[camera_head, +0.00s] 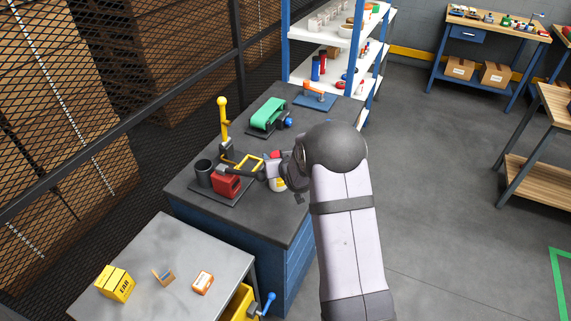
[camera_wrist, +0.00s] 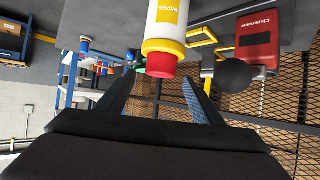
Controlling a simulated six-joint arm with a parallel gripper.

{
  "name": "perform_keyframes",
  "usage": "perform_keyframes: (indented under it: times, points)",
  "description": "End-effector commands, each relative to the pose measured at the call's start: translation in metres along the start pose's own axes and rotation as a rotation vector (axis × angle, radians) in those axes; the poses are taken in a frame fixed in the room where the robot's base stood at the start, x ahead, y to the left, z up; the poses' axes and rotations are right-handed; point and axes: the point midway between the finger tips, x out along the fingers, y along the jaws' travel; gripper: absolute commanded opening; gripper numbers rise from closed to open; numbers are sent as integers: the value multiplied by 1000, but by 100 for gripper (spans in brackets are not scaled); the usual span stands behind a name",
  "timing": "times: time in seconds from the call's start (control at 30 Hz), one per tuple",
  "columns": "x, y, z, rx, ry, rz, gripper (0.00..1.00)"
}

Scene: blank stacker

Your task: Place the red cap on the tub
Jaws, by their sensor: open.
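The tub (camera_wrist: 165,25) is white and yellow with a "WIPES" label, and it also shows in the head view (camera_head: 278,184) on the dark bench. The red cap (camera_wrist: 160,65) is at the tub's top end, against its yellow rim, in the wrist view. Whether it is fully seated I cannot tell. My gripper (camera_wrist: 161,82) is open, with one finger to each side of the cap's line and visible gaps between. In the head view my gripper (camera_head: 283,170) hides the tub's top.
The bench front (camera_head: 285,222) is bare.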

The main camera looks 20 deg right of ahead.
Motion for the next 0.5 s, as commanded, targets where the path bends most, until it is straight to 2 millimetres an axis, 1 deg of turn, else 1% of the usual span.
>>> perform_keyframes:
  times: [0.5]
  points:
    - [-74, 0, 2, 0, 2, 1, 61]
